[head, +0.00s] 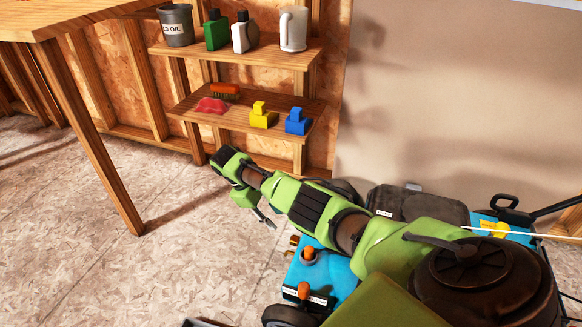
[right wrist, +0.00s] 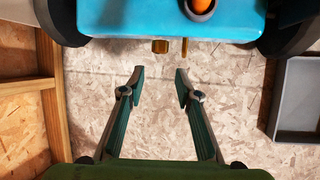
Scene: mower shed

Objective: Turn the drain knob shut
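The blue mower (head: 335,280) stands at the lower right in the head view, partly hidden behind my right arm. It carries two orange knobs, one (head: 309,254) higher and one (head: 303,290) lower, by small white labels too small to read. Brass fittings stick out of its left side. In the right wrist view the mower's blue edge (right wrist: 120,18) is at the top, with one orange knob (right wrist: 201,5), a brass fitting (right wrist: 160,46) and a thin brass piece. I cannot tell which is the drain knob. My right gripper (right wrist: 159,74) is open and empty, just short of the brass fitting. My left gripper is out of view.
A grey tray (right wrist: 283,136) lies on the floor at the right of the right wrist view. A wooden shelf (head: 215,115) with bottles and small blocks stands behind. A wooden table (head: 60,18) is at upper left. The floor between is clear.

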